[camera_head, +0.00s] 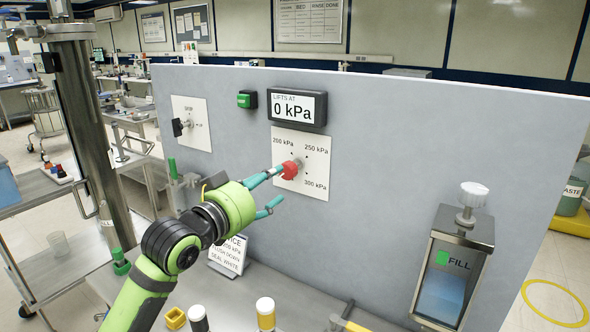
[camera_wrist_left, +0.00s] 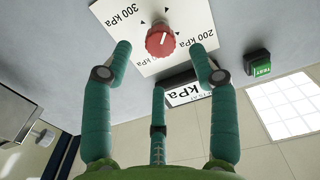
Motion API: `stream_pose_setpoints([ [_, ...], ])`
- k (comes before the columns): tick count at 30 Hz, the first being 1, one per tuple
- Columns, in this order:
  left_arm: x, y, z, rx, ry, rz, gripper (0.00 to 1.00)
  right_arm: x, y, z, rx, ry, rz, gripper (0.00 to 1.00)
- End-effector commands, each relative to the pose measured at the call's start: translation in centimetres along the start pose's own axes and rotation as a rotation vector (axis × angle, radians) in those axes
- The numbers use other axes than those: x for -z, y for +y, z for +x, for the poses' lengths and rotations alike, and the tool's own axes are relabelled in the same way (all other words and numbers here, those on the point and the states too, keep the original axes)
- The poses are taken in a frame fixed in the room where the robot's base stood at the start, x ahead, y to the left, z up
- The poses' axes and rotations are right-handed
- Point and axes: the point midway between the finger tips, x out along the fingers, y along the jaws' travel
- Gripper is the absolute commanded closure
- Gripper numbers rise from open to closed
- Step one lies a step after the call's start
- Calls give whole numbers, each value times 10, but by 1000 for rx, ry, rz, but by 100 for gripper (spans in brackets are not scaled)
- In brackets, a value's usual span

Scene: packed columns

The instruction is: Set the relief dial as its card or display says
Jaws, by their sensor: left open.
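The red relief dial (camera_head: 291,170) sits on a white plate (camera_head: 318,160) marked 200, 250 and 300 kPa. The wrist view shows the dial (camera_wrist_left: 160,41) with a pale line on its face; I cannot tell which mark it points to. The display (camera_head: 297,107) above reads "LIFTS AT 0 kPa". A small card (camera_head: 230,255) on the bench is partly hidden by my arm; its pressure figure is not fully readable. My left gripper (camera_head: 275,190) is open, its fingers spread in front of the dial. In the wrist view the dial appears between the fingertips. My right gripper is not in view.
A grey upright panel (camera_head: 400,130) carries the dial, a green button (camera_head: 247,99) and a black switch (camera_head: 181,127) at left. A tank marked FILL (camera_head: 450,270) stands at right. White-capped (camera_head: 198,318) and yellow (camera_head: 266,314) bottles stand at the front.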

Motion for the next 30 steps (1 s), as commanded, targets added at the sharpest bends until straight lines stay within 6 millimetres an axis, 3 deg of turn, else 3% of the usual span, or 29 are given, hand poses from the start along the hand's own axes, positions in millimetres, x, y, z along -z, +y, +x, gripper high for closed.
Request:
stream_pose_setpoints([
  [10, 6, 1, 42, -2, 4, -2, 41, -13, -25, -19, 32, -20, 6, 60],
  [15, 5, 0, 61, -2, 4, -1, 41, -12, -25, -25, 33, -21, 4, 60],
  [28, 3, 1, 70, -2, 5, 2, 41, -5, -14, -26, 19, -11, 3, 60],
  [29, 3, 1, 70, -2, 5, 1, 49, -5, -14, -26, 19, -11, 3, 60],
  [30, 3, 1, 70, -1, 5, 1, 65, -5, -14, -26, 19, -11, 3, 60],
])
